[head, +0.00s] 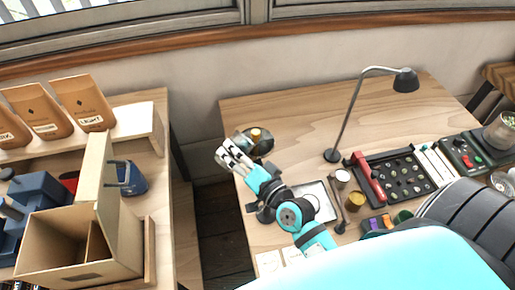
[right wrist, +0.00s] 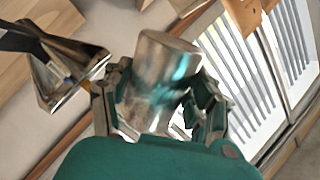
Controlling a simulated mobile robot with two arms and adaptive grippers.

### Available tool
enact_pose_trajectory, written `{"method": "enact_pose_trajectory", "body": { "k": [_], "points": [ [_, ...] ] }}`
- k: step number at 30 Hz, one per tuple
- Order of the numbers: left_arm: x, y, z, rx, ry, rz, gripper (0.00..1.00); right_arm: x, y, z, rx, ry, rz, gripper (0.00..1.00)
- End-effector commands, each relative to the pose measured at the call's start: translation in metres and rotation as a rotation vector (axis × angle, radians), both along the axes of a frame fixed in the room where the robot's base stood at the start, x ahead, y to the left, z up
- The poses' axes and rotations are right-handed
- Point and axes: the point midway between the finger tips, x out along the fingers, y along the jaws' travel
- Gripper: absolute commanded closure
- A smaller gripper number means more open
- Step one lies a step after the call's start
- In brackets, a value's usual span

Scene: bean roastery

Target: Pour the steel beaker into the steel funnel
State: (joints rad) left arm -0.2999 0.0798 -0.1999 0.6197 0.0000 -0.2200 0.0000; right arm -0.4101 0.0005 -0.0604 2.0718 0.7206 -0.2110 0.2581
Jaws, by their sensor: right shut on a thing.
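In the right wrist view, the steel beaker (right wrist: 167,62) is a shiny cylinder between the fingers of my right gripper (right wrist: 160,108), which is shut on it. The shiny steel funnel (right wrist: 58,72) is to the left of the beaker there, with a visible gap between them. In the head view, my right gripper (head: 231,158) is above the left part of the workbench. Shiny metal (head: 263,142) shows just beyond it; beaker and funnel are hard to tell apart there. The beaker's inside is hidden. My left gripper is in neither view.
The workbench (head: 300,110) carries a black lamp (head: 333,155), a dark sample tray (head: 405,178), a metal tray (head: 328,192) and small cups. The workbench's back is clear.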

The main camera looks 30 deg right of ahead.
Motion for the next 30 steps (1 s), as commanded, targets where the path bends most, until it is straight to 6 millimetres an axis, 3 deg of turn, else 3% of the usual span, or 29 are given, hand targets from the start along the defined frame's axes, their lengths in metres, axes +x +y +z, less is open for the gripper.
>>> {"method": "enact_pose_trajectory", "body": {
  "k": [11, 30],
  "points": [
    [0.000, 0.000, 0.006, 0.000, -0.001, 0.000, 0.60, 0.001, -0.001, 0.014, 0.176, 0.038, 0.000, 0.82],
    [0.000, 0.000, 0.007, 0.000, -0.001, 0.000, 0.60, 0.002, -0.005, 0.017, 0.258, 0.060, 0.001, 0.82]
  ]
}}
